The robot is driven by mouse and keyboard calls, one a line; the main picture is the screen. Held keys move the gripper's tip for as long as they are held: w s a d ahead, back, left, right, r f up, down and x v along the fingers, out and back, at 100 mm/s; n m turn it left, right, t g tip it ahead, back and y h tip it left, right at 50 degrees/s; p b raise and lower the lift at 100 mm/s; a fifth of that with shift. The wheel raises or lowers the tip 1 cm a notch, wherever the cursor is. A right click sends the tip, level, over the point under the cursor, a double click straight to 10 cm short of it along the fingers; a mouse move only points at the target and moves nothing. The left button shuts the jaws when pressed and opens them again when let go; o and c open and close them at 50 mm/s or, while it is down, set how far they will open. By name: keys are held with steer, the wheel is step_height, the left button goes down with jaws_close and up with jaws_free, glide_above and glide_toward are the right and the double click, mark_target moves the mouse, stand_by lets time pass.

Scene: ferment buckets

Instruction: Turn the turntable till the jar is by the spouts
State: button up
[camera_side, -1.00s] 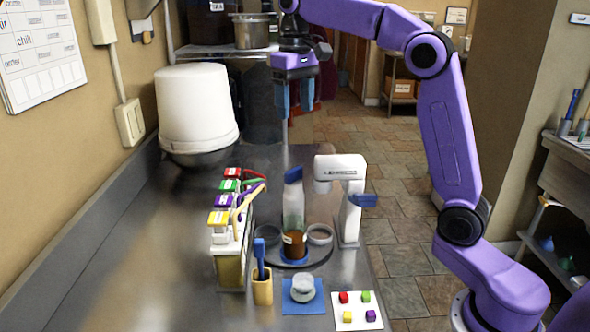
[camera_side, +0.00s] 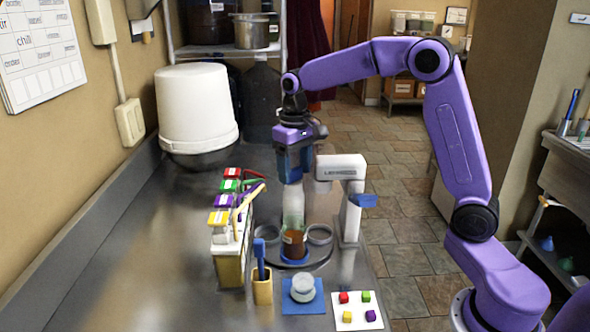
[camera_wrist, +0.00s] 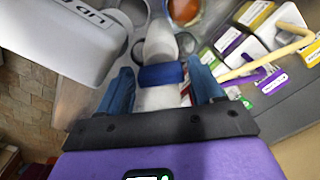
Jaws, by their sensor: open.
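The turntable (camera_side: 318,262) is a dark disc on the steel counter. A pale post (camera_side: 293,205) rises from it, with a blue grip (camera_wrist: 162,75) on top. The amber jar (camera_side: 293,244) sits on the turntable's side nearest the side camera; its orange top (camera_wrist: 184,10) shows in the wrist view. The spouts (camera_side: 245,200) reach out from the coloured-top dispensers (camera_side: 222,217) left of the turntable, away from the jar. My gripper (camera_side: 294,178) is open over the post; in the wrist view its blue fingers (camera_wrist: 162,88) stand either side of the blue grip. Contact cannot be told.
A white machine (camera_side: 343,170) with a blue lever stands close on the right. Two empty rings, left (camera_side: 267,246) and right (camera_side: 319,235), sit on the turntable.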

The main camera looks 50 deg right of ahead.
steer(key=shift+f, duration=0.4)
steer(key=shift+c, duration=0.3)
jaws_close()
steer(key=shift+f+m, duration=0.1)
steer(key=shift+m, duration=0.5)
steer(key=shift+s+a+m, duration=0.1)
steer(key=shift+a+m, duration=0.05)
steer(key=shift+m, duration=1.25)
steer(key=c, duration=1.2)
jaws_free()
steer(key=shift+a+m, duration=0.1)
steer(key=shift+m, duration=4.7)
jaws_close()
steer(key=shift+w+a+m, duration=0.1)
steer(key=shift+w+m, duration=0.05)
steer(key=shift+m, duration=0.65)
steer(key=shift+w+m, duration=0.1)
steer(key=shift+m, duration=1.3)
